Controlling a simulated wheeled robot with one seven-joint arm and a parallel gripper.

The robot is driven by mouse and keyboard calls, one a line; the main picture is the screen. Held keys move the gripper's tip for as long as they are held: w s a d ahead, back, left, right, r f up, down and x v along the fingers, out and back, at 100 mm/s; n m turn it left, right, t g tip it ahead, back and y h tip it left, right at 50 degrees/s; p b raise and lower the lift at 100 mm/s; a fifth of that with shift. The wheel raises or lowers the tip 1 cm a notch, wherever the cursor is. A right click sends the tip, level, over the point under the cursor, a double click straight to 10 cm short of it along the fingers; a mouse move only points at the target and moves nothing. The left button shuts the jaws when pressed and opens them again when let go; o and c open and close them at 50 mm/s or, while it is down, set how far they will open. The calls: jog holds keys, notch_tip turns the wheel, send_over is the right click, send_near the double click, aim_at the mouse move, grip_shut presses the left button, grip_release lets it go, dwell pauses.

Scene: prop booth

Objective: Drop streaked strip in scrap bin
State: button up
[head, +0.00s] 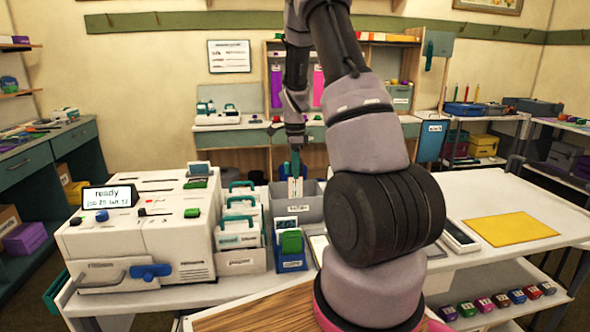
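My gripper (294,160) points down over a grey open bin (312,207) in the middle of the workbench. A narrow pale strip (295,188) with an orange-brown mark stands upright directly below the gripper, in front of the bin's inside. A teal piece shows between gripper and strip. The fingertips are too small to tell whether they are closed on it. The bin carries a small white label that I cannot read. My arm hides the bin's right side.
A white machine (140,235) with a "ready" display (108,195) stands left of the bin. Teal-handled holders (240,232) and a blue holder (290,262) stand between. A yellow sheet (511,229) lies on the right. Several coloured blocks (500,300) line the lower shelf.

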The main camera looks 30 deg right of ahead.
notch_tip(320, 180, up, 11)
dwell(0.7)
jog(key=shift+f, duration=0.15)
dwell(0.5)
